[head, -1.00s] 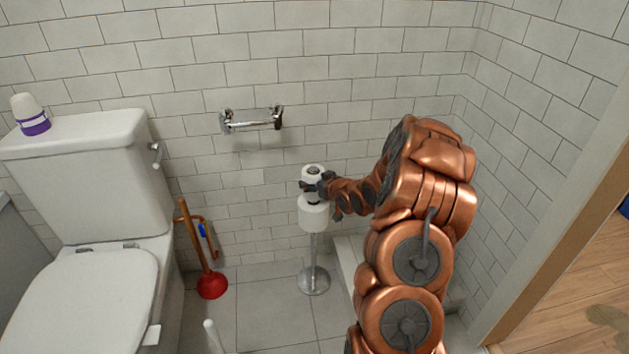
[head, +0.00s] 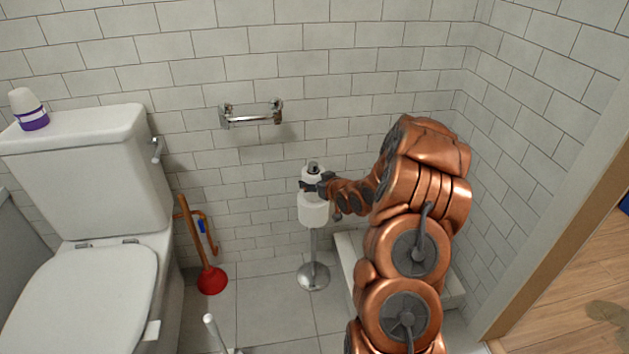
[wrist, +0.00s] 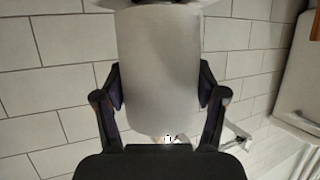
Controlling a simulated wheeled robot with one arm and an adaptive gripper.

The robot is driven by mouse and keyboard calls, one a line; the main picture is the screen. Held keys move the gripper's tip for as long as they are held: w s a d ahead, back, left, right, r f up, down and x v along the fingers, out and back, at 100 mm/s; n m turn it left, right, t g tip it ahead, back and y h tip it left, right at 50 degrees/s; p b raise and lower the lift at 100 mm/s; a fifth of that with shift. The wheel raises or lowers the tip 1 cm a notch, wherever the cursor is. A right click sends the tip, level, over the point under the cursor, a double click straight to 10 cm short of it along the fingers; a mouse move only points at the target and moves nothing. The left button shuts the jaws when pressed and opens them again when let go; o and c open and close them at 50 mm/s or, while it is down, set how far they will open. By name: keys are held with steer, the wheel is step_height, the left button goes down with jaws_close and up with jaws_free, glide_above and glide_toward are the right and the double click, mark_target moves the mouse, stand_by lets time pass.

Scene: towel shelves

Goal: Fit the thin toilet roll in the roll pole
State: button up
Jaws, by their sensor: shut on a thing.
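The roll pole (head: 314,245) is a metal stand with a round base on the floor. A white roll (head: 313,212) sits on its upper part. My gripper (head: 317,187) is shut on the thin white toilet roll (head: 312,176) above it, at the top of the pole. The dark pole tip sticks up through the top of the held roll. In the wrist view, the held roll (wrist: 160,70) stands between both fingers, which touch its sides. My gripper hides the join between the two rolls in the head view.
A chrome wall holder (head: 252,115) is on the tiled wall behind. A toilet (head: 90,200) stands at left, with a red plunger (head: 211,280) beside it. A white ledge (head: 350,255) is low behind my arm. A white handle (head: 213,330) rises at the front.

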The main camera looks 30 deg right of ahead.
steer(key=shift+f, duration=0.4)
steer(key=o, duration=1.3)
steer(key=v, duration=1.2)
